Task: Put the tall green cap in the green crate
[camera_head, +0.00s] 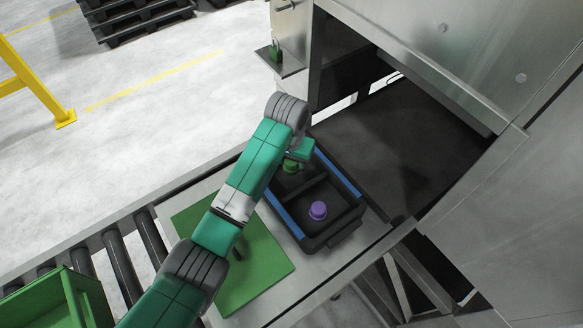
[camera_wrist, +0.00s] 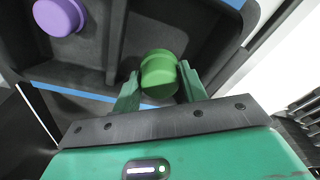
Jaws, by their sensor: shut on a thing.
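The green cap (camera_wrist: 158,74) is between the two fingers of my gripper (camera_wrist: 157,88) in the wrist view. The fingers touch it on both sides, and my gripper is shut on it. In the head view the green cap (camera_head: 290,166) shows just below my gripper (camera_head: 298,158), over the far compartment of a black tray; I cannot tell whether it still touches the tray floor. The green crate (camera_head: 62,300) stands at the lower left of the head view, partly cut off by the frame and beside my arm.
The black tray (camera_head: 318,243) with blue edges has divided compartments. A purple cap (camera_head: 318,210) sits in its near compartment. A green mat (camera_head: 262,262) lies left of the tray, partly under my arm. Rollers (camera_head: 122,262) lie toward the crate. The metal washer housing (camera_head: 480,60) rises at the right.

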